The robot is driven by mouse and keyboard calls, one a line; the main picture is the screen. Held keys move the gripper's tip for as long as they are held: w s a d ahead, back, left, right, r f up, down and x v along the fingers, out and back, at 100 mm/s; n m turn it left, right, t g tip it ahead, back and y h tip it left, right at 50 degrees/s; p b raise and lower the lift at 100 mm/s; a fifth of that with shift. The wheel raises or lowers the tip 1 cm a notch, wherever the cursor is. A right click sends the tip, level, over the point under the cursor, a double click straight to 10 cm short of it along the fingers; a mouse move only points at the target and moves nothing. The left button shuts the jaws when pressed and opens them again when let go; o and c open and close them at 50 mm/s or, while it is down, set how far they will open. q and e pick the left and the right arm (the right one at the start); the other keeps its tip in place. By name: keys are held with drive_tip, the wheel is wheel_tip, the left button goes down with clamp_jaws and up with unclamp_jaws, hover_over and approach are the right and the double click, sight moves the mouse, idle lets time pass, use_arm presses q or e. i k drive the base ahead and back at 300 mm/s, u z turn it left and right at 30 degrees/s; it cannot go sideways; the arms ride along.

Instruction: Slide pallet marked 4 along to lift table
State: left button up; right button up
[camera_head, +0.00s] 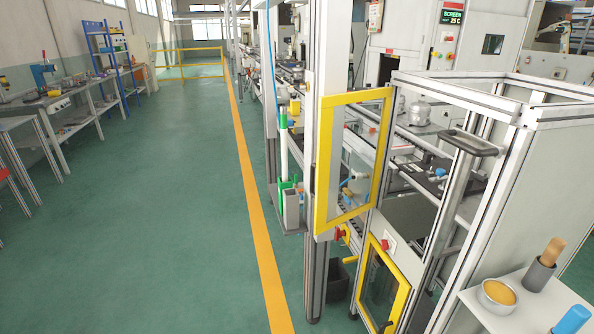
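A conveyor line (398,165) runs inside the aluminium-framed station at the right. A dark flat plate (432,182) with small parts lies on its rails, and it may be a pallet. I cannot read a number 4 on anything. A silver rounded part (420,112) sits farther back on the line. A dark flat surface (408,214) lies lower, behind the frame posts, and I cannot tell whether it is the lift table. Neither of my grippers is in view.
A yellow-framed door (325,165) and a lower yellow-framed panel (403,292) front the station. A white shelf (530,308) holds a bowl (497,294) and a brush in a cup (541,272). Green floor (170,220) is free at left, beyond the yellow line (251,190).

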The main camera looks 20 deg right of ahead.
sight(421, 172)
drive_tip(key=u, duration=0.05)
drive_tip(key=i, duration=2.85)
drive_tip(key=z, duration=3.45)
drive_tip(key=i, duration=0.55)
drive_tip(key=u, duration=0.05)
